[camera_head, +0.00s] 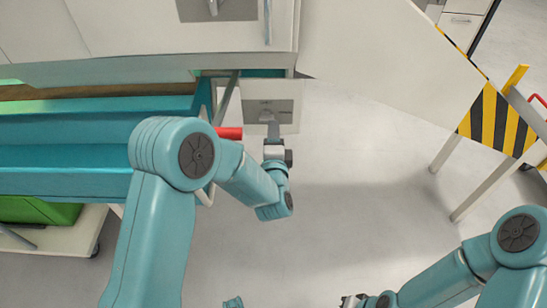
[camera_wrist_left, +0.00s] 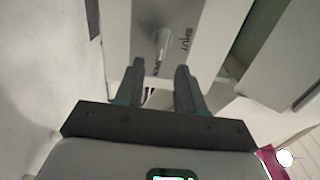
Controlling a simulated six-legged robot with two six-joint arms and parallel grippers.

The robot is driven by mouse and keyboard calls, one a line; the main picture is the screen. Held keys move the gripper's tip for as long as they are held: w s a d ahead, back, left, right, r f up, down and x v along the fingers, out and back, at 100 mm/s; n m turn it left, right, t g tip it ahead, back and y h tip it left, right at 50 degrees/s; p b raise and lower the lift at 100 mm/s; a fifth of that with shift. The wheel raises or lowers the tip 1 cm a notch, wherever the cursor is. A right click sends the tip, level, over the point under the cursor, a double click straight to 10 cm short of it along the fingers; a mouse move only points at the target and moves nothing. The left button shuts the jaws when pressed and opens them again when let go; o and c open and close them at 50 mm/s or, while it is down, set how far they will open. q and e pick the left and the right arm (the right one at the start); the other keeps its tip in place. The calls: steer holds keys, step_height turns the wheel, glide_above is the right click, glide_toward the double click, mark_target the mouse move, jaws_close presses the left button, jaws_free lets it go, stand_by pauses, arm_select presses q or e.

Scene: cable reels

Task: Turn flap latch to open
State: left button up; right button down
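A grey flap latch (camera_head: 268,115) sits on a pale plate below the white cabinet. My left gripper (camera_head: 270,136) is at the latch in the head view. In the left wrist view its two dark fingers (camera_wrist_left: 160,68) are apart, with the lever's lower end between or just beyond their tips. I cannot tell whether they touch it. My right gripper (camera_head: 352,300) shows only partly at the bottom edge; its fingers are not clear.
A second grey latch (camera_head: 213,7) is on the white cabinet above. A teal shelf frame (camera_head: 80,157) with a red-ended part (camera_head: 229,133) stands left. A yellow-black striped barrier (camera_head: 495,120) stands right. Open grey floor (camera_head: 340,210) lies between.

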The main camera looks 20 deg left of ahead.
arm_select(q)
steer(key=v, duration=1.2)
steer(key=shift+p, duration=0.45)
steer(key=shift+s, duration=0.1)
steer(key=s+a+f+n+g, duration=0.1)
steer(key=a+f+n+g, duration=0.25)
steer(key=a+f, duration=0.65)
steer(key=s+d+f+n+g+h, duration=0.3)
steer(key=s+f+n+g, duration=0.15)
steer(key=f, duration=0.25)
steer(key=s+d+f+n+g+h, duration=0.3)
steer(key=s+f+g, duration=0.1)
steer(key=s+f, duration=0.25)
steer(key=s+d+f+n+g+h, duration=0.25)
steer(key=s+d+n+g, duration=0.2)
steer(key=s, duration=0.45)
step_height(320, 180, up, 22)
steer(key=n+p, duration=0.1)
steer(key=p, duration=2)
steer(key=shift+w+r+p, duration=0.2)
steer(key=shift+p, duration=0.1)
